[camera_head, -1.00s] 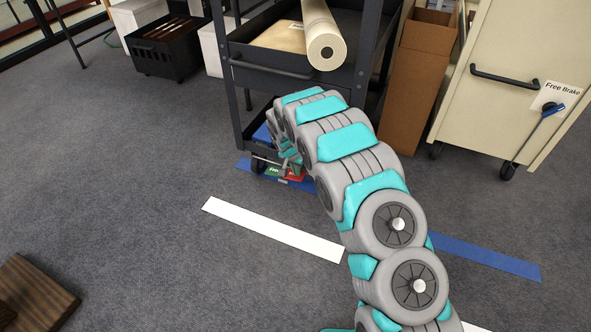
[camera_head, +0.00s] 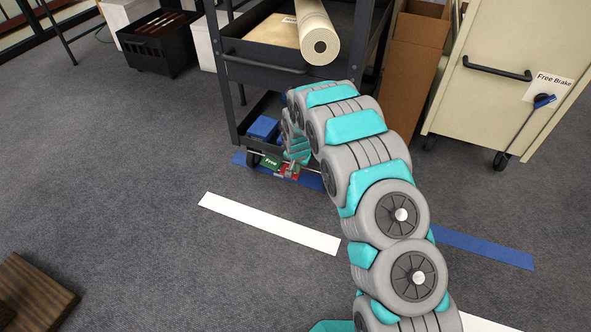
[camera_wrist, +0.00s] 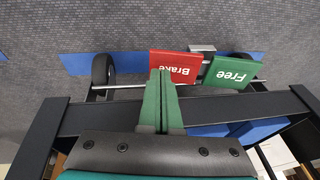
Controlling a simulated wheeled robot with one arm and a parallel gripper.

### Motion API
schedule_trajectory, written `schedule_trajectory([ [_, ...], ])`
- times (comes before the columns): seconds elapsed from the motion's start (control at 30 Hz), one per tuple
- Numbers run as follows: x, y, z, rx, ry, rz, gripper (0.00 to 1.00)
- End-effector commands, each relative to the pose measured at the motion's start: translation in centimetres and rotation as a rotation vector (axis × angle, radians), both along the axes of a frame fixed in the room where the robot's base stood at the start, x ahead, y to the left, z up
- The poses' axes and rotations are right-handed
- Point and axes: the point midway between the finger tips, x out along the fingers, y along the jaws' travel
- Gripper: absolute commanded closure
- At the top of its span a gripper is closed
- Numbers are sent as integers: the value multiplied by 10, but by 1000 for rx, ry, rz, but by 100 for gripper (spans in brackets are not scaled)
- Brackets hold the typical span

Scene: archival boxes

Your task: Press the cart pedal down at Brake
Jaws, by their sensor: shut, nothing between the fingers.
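The black cart (camera_head: 233,95) stands ahead, with a pedal bar low on its near side. The red Brake plate (camera_wrist: 175,66) and the green Free plate (camera_wrist: 234,71) sit side by side on that bar in the wrist view. In the head view the green Free plate (camera_head: 271,161) shows beside the partly hidden red plate. My gripper (camera_wrist: 160,76) is shut and empty. In the wrist view its green fingertips overlap the lower left part of the Brake plate. I cannot tell whether they touch it. The arm hides much of this area in the head view.
A white floor strip (camera_head: 268,223) and a blue strip (camera_head: 484,250) lie on the carpet. A cream cabinet on casters (camera_head: 487,98) stands right, with its own Free Brake sign (camera_head: 553,84). A cardboard box (camera_head: 408,85) stands behind the arm.

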Motion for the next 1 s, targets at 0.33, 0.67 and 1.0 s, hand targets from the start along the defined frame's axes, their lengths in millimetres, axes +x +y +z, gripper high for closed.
schedule_trajectory([
  [0.33, -9, -16, 59, 0, -1, -2, 100],
  [0.67, -27, -25, 107, 1, -6, -2, 100],
  [1.0, -35, -28, 122, 0, -2, -1, 100],
])
